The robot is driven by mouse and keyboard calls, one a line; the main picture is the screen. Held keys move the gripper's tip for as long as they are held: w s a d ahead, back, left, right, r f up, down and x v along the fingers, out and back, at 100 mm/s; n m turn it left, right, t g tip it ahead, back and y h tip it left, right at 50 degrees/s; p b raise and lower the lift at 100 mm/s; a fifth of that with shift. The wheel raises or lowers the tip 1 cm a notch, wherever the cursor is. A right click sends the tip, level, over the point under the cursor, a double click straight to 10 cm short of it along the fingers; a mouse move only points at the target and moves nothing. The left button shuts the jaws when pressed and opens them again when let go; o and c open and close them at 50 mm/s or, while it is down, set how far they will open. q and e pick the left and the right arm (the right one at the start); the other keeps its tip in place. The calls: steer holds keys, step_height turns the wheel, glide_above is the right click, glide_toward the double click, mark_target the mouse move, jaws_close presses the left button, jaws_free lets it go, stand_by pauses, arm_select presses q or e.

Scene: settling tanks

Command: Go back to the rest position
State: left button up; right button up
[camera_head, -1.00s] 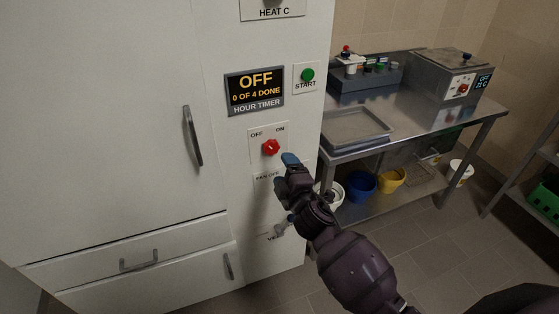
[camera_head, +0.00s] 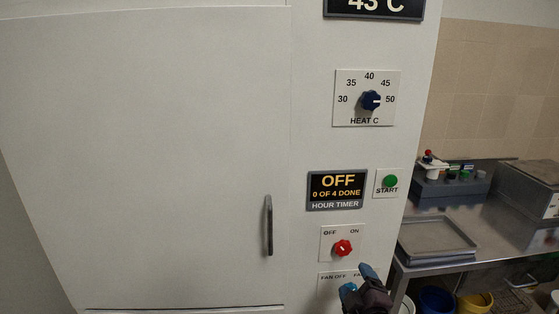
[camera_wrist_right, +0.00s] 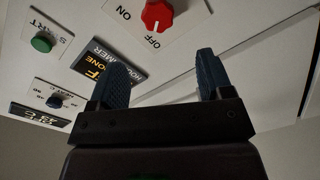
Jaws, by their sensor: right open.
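My right gripper (camera_head: 358,281) is at the bottom of the head view, just below the red knob (camera_head: 343,247) on the white cabinet front. It is open, and the right wrist view shows its two blue fingertips (camera_wrist_right: 163,82) apart with nothing between them. The red knob also shows in the wrist view (camera_wrist_right: 157,14), beyond the fingers and apart from them. The OFF/ON plate (camera_head: 328,242) surrounds the knob. Most of my right arm is below the head view's edge. My left gripper is in neither view.
The white cabinet (camera_head: 160,150) fills the left, with a grey door handle (camera_head: 269,226) sticking out. A heat dial (camera_head: 371,100), an hour timer display (camera_head: 337,190) reading OFF and a green START button (camera_head: 390,181) sit above the knob. A steel bench (camera_head: 490,222) stands at right.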

steer(key=s+d+f+m+g, duration=0.2)
steer(key=s+f+m, duration=0.2)
steer(key=s, duration=0.5)
steer(key=s+d+f+m+g, duration=0.2)
steer(key=s+d+f+m, duration=0.1)
steer(key=s+f, duration=0.4)
steer(key=s+d+f+m+g+h, duration=0.1)
steer(key=s+f+m, duration=0.3)
steer(key=s, duration=0.7)
step_height(320, 180, down, 2)
steer(key=shift+s+d+f+m+g, duration=0.15)
steer(key=shift+d+m+g, duration=0.15)
steer(key=shift+d+g, duration=0.4)
